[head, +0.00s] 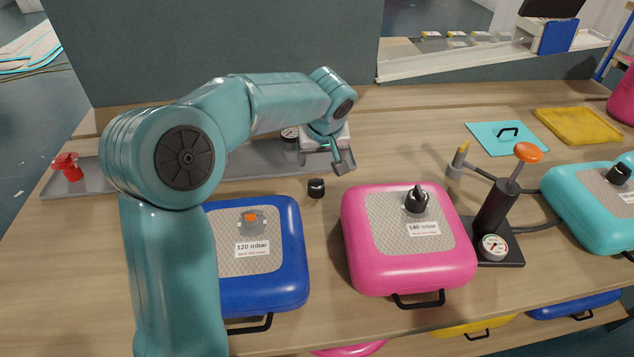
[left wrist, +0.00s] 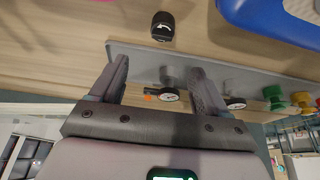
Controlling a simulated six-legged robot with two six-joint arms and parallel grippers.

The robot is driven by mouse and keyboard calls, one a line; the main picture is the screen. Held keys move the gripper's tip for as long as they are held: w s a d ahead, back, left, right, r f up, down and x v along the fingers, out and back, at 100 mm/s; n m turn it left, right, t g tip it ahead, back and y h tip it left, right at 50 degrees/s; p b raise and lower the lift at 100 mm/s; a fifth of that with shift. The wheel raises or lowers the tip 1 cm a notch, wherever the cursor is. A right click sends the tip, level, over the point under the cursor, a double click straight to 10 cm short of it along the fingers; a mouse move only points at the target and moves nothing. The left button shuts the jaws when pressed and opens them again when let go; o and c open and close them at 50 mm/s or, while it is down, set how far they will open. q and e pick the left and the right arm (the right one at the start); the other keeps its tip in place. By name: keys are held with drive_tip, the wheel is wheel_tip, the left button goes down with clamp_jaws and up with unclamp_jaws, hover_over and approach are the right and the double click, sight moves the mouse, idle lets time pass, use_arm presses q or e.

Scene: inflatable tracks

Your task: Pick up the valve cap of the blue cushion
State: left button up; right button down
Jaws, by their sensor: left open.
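The small black valve cap (head: 316,188) stands on the wooden table behind the gap between the blue and pink cushions. It also shows at the top of the left wrist view (left wrist: 162,27), with a white mark on it. The blue cushion (head: 288,270) lies in front, labelled 120 mbar, with an uncapped orange and grey valve (head: 250,221) on its top. It is partly hidden by my left arm. My left gripper (head: 338,162) is open and empty, above and behind the cap. Its two fingers (left wrist: 160,70) are apart in the left wrist view, and the cap lies beyond them.
A pink cushion (head: 360,240) with a black cap stands right of the blue one. A pump (head: 494,205) with an orange knob and a teal cushion (head: 575,205) are farther right. A grey tray (head: 255,160) with gauges and a red fitting (head: 67,167) lies behind.

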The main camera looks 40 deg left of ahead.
use_arm(q)
hover_over(316, 180)
drive_tip(key=s+d, duration=0.1)
drive_tip(key=d, duration=0.1)
wheel_tip(316, 180, down, 7)
drive_tip(key=shift+f, duration=0.2)
drive_tip(key=shift+a+f+p, duration=0.2)
drive_tip(key=shift+f+p, duration=0.15)
drive_tip(key=shift+f, duration=0.15)
drive_tip(key=shift+a+f, duration=0.15)
drive_tip(key=shift+f, duration=0.2)
drive_tip(key=p+x, duration=0.1)
drive_tip(key=x, duration=0.3)
drive_tip(key=shift+a+f, duration=0.1)
drive_tip(key=shift+f, duration=0.1)
drive_tip(key=shift+w, duration=0.1)
drive_tip(key=c, duration=1.1)
